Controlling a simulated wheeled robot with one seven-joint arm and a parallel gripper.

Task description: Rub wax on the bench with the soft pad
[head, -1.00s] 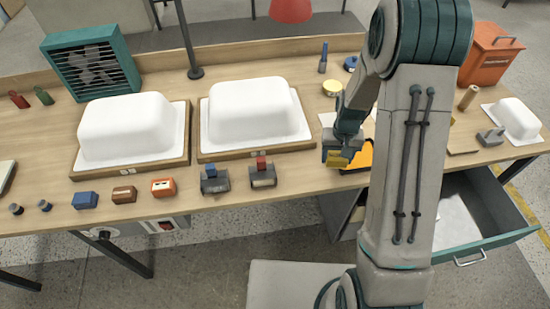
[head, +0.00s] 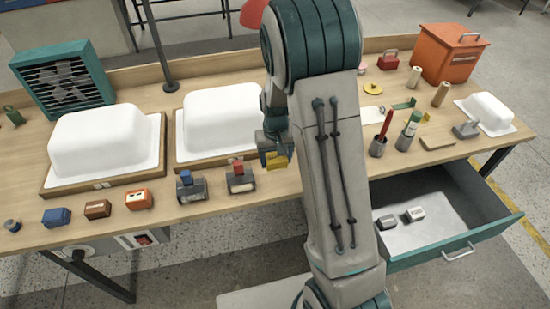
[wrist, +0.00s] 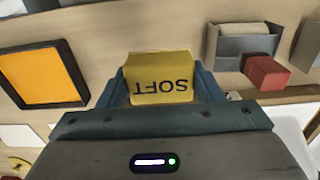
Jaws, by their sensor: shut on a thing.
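My gripper (head: 275,143) is shut on the yellow soft pad (head: 275,160), near the bench's front middle. In the wrist view the pad (wrist: 160,78) shows the word SOFT, upside down, between the blue fingers. The wooden bench (head: 132,88) runs across the head view. Its bare wood also shows in the wrist view (wrist: 105,42). An orange square in a black frame (wrist: 43,75) lies to the pad's left in the wrist view; my arm hides it in the head view. I cannot tell whether the pad touches anything below.
A grey holder with a red block (head: 240,178) stands just left of my gripper. Two white shells (head: 97,137) on wooden boards fill the bench's left. Cups, a small shell (head: 488,112) and an orange bin (head: 450,52) stand right. A drawer (head: 440,215) hangs open below.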

